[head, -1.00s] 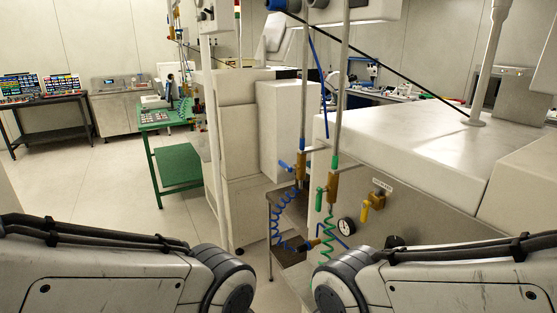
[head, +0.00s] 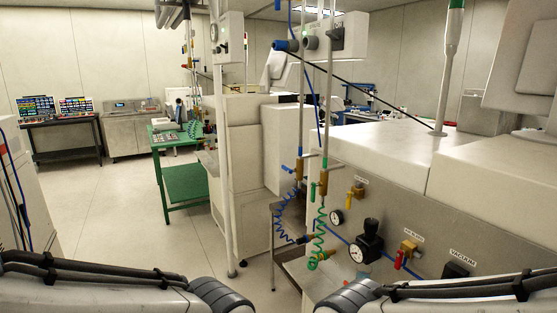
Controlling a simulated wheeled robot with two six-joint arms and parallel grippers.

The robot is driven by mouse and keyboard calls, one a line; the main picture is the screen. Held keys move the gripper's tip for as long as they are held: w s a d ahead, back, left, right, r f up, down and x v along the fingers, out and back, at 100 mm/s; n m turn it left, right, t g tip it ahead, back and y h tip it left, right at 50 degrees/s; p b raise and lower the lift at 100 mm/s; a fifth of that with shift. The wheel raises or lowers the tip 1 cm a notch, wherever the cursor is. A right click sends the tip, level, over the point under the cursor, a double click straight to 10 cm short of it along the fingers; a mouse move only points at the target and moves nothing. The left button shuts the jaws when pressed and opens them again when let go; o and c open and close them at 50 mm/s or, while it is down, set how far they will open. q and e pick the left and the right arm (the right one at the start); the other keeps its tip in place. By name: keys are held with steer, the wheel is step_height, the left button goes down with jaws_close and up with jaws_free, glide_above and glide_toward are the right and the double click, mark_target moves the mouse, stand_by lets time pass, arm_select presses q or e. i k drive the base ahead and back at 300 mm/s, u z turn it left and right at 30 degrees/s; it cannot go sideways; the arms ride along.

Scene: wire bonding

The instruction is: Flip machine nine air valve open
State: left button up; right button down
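Several small valves show in the head view, and I cannot tell which one is machine nine's air valve. A blue-handled valve (head: 286,169) and a green-handled valve (head: 313,188) sit on two vertical pipes. A yellow-handled valve (head: 349,199) and a red-handled valve (head: 400,259) are on the side panel (head: 390,207) of the white machine. The small labels above them are too small to read surely; one at the right reads "VACUUM". My two arms cross the bottom edge, and neither gripper is in view.
A black regulator with a gauge (head: 366,242) and a smaller gauge (head: 337,217) are on the panel. Coiled blue (head: 287,220) and green (head: 319,235) hoses hang below the pipes. A white post (head: 226,150) stands left of them. Open floor (head: 120,205) lies to the left.

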mark_target(290, 171)
steer(key=u, duration=0.45)
steer(key=i, duration=1.15)
steer(key=z, duration=0.1)
